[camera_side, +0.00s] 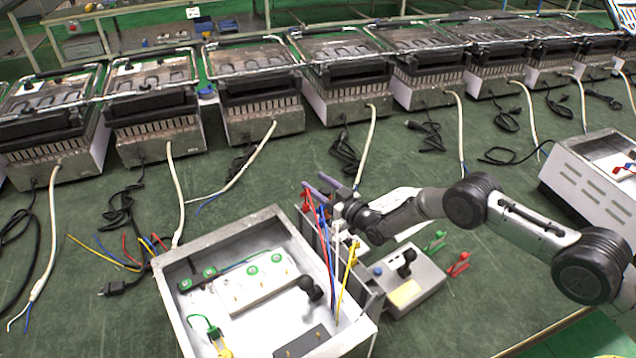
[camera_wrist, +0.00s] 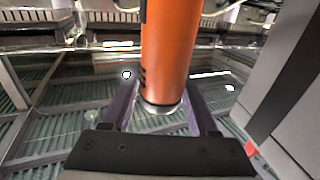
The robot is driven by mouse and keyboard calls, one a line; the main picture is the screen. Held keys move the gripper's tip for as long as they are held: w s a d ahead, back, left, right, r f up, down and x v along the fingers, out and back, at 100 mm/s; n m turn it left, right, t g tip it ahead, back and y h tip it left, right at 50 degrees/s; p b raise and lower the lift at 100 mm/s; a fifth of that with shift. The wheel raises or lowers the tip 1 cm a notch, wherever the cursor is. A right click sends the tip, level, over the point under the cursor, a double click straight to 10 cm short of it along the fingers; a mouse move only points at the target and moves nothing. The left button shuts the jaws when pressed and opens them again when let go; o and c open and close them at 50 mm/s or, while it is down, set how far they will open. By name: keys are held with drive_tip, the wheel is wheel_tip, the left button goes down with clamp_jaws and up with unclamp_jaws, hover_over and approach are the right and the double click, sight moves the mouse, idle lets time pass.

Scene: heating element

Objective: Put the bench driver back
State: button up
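An orange cylinder (camera_wrist: 169,52), which looks like the bench driver's body, stands upright in the wrist view. It ends below in a pale clear collar (camera_wrist: 161,107). My gripper (camera_wrist: 164,95) has one purple finger on each side of the cylinder's lower end. I cannot tell whether the fingers touch it. In the side view my gripper (camera_side: 318,184) points left above the bench beside the open metal box, with its fingers apart. The driver's top is cut off by the wrist view's upper edge.
An open metal box (camera_side: 217,240) with red, blue, white and yellow leads stands just below my gripper. A grey unit (camera_side: 420,285) and red and green clips (camera_side: 458,264) lie to its right. Heater units (camera_side: 255,85) line the back. Loose cables cross the green bench.

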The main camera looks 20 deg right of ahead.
drive_tip(key=shift+o, duration=0.7)
drive_tip(key=s+d+r, duration=0.2)
drive_tip(key=s+r, duration=0.2)
drive_tip(key=r, duration=0.3)
drive_tip(key=shift+s+r, duration=0.3)
drive_tip(key=shift+r, duration=0.1)
